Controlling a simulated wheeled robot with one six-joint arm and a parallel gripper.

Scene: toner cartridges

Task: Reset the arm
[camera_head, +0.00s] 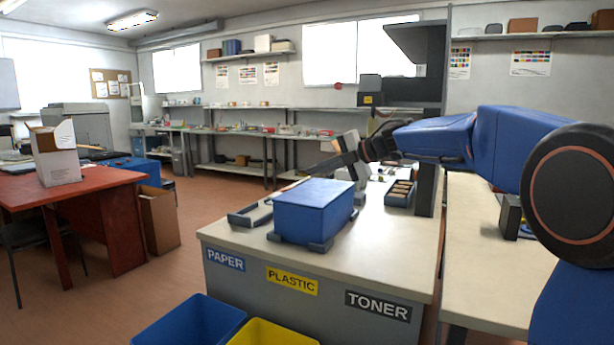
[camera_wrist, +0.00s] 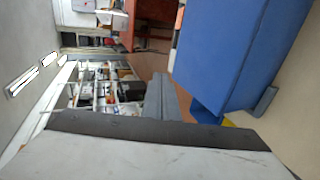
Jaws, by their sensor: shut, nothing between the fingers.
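My arm reaches in from the right in the head view, with my gripper (camera_head: 320,167) held above the sorting bench (camera_head: 395,262), just behind the blue box (camera_head: 312,212). My gripper is shut and empty. In the wrist view its grey fingers (camera_wrist: 162,92) show together near the middle, with nothing between them. The blue box (camera_wrist: 235,55) fills the upper right of that tilted wrist view, close beside the fingers. Whether they touch it is hard to tell. The box sits in dark corner holders on the bench top.
A dark tray with several compartments (camera_head: 400,193) lies right of the box, beside a dark post (camera_head: 425,188). Blue (camera_head: 190,322) and yellow (camera_head: 272,333) bins stand before the bench, under PAPER, PLASTIC and TONER labels. A red table (camera_head: 108,183) stands left, with open floor between.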

